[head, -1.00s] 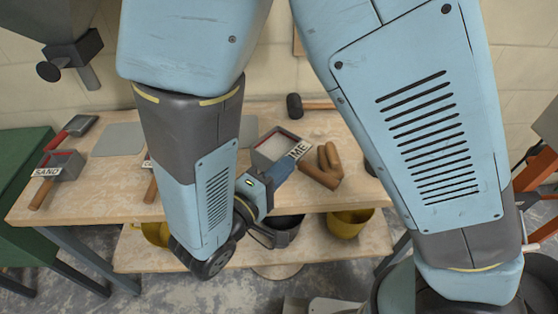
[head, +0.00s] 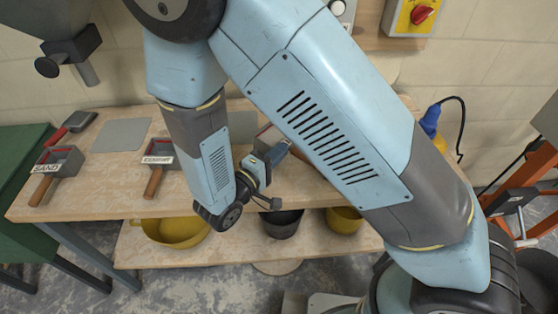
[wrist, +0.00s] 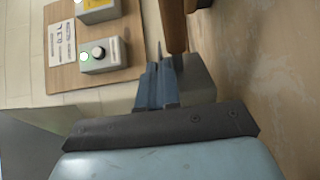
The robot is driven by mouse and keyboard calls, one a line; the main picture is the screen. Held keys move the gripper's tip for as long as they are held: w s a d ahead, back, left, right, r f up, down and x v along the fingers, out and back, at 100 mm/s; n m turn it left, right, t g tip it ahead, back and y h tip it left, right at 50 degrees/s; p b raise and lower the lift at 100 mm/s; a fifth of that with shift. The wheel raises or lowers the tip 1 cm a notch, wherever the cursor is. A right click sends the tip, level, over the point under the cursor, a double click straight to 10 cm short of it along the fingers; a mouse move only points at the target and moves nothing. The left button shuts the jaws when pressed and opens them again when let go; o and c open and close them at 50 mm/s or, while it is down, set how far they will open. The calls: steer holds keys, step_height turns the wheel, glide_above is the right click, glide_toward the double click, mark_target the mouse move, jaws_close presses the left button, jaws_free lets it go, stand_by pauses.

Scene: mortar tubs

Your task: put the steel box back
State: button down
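Beside my gripper (head: 280,150) on the bench is an open grey box with a reddish inner rim (head: 265,136), mostly behind my arm. Its label is hidden now; it ended in "IME" earlier. In the wrist view my blue fingers (wrist: 160,85) are close together against or beside a grey block-like body (wrist: 197,78), perhaps this box. A brown wooden piece (wrist: 175,25) lies beyond the fingertips. I cannot tell whether the fingers grip anything. Two similar handled boxes stand at left, one labelled SAND (head: 68,157), one with a less readable label (head: 170,153).
The bench (head: 100,195) has grey flat plates (head: 122,134) (head: 242,126) and a red-handled trowel (head: 72,125). Yellow tubs (head: 180,231) (head: 345,219) and a dark tub (head: 281,223) sit on the lower shelf. A wall panel with control boxes (wrist: 100,53) is behind.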

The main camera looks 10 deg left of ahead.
steer(key=shift+w+f, duration=0.1)
steer(key=shift+f, duration=1.5)
steer(key=c, duration=1.4)
jaws_free()
steer(key=shift+o, duration=0.2)
steer(key=v, duration=1.2)
